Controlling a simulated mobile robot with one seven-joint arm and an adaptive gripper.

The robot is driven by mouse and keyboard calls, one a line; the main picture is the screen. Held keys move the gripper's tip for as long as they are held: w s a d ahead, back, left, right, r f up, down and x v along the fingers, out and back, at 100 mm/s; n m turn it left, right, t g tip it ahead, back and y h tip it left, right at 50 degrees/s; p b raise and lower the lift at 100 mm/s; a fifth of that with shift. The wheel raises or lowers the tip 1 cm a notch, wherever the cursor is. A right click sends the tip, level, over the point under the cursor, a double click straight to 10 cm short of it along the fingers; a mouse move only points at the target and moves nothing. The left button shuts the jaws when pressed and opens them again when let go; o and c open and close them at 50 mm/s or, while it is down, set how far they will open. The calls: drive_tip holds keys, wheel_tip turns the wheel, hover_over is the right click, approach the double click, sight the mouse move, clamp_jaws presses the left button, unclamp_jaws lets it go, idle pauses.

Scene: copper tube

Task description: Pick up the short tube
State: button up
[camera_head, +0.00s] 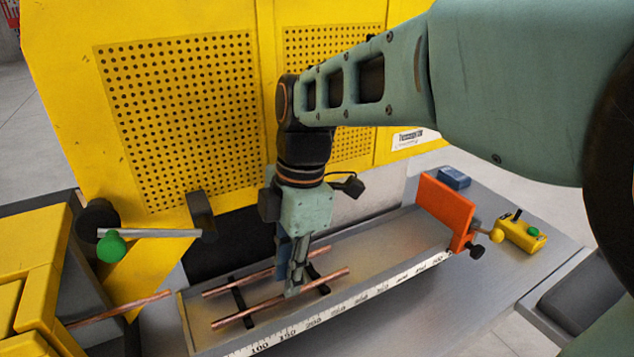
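Two thin copper tubes lie side by side in the long grey tray, across black supports: a rear tube (232,284) and a front tube (247,314). The two look similar in length; I cannot tell for sure which is the short one. My gripper (292,288) points down into the tray, its fingertips at the front tube, right of that tube's middle. The fingers hide part of both tubes. Whether they are closed on the front tube does not show. A third copper tube (122,309) sticks out at the left, outside the tray.
The tray (385,268) has a numbered scale along its front edge and is empty toward the right. An orange plate (445,212) stands at its right end. A green-knobbed lever (112,246) is at left. A yellow perforated machine panel (185,110) rises close behind.

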drive_tip(key=f, duration=0.1)
drive_tip(key=f+b, duration=0.1)
drive_tip(key=shift+s+a+f+b, duration=0.15)
drive_tip(key=shift+a+f+b, duration=0.1)
drive_tip(key=shift+f+b, duration=0.15)
clamp_jaws()
drive_tip(key=shift+r, duration=0.1)
